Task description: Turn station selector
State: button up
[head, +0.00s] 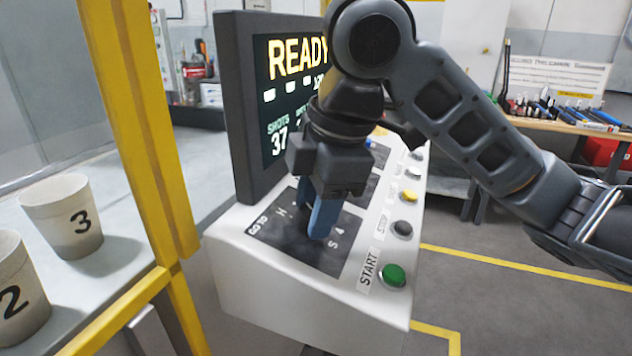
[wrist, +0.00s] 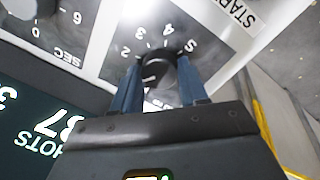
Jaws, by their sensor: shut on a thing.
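The station selector is a round black knob (wrist: 160,72) on a dark dial plate marked with numbers, among them 2, 3, 4 and 5, in the wrist view. My gripper (wrist: 160,64) is shut on it, with one blue finger on each side of the knob. The white pointer line on the knob is too small and partly covered to read. In the head view my gripper (head: 319,226) reaches down onto the slanted console (head: 245,285), and its blue fingers hide the knob there.
A screen (head: 268,110) reading READY stands behind the panel, close to my gripper. A green START button (head: 394,275), a STOP button (head: 402,229) and a yellow button (head: 409,196) line the right edge. A yellow post (head: 140,120) and numbered cups (head: 63,215) are at left.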

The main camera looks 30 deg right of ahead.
jog(key=m+p, duration=0.1)
jog(key=p, duration=0.1)
jog(key=m+p, duration=0.4)
jog(key=shift+r+g, duration=0.3)
jog(key=m+p, duration=0.3)
jog(key=shift+w+f, duration=0.1)
jog(key=shift+f, duration=0.1)
jog(key=shift+m, duration=0.4)
jog(key=o, duration=1.1)
jog(key=shift+c, duration=0.2)
jog(key=shift+p+v, duration=0.7)
jog(key=shift+v, duration=3.15)
